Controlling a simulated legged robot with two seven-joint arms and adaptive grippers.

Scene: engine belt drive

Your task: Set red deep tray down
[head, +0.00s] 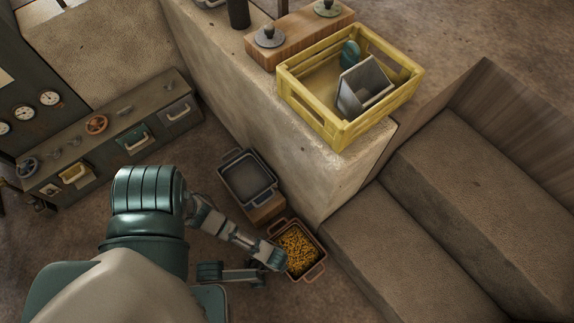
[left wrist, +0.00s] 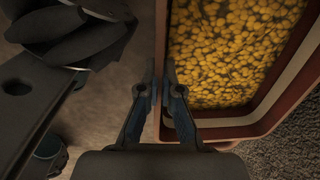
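The red deep tray (head: 322,248) is low at the centre of the head view, filled with small yellow pieces (head: 298,248). In the left wrist view its red-brown wall (left wrist: 161,40) and the yellow pieces (left wrist: 235,45) fill the right side. My left gripper (head: 277,260) is at the tray's left edge. In the left wrist view its two fingers (left wrist: 161,88) stand on either side of the tray wall, shut on it. Whether the tray's underside touches the floor cannot be told.
A grey tray (head: 247,178) sits on a wooden block (head: 266,210) just behind the red tray. A stone ledge (head: 300,160) carries a yellow crate (head: 340,137). Brown steps (head: 400,260) rise at right. A control panel (head: 110,130) stands at left.

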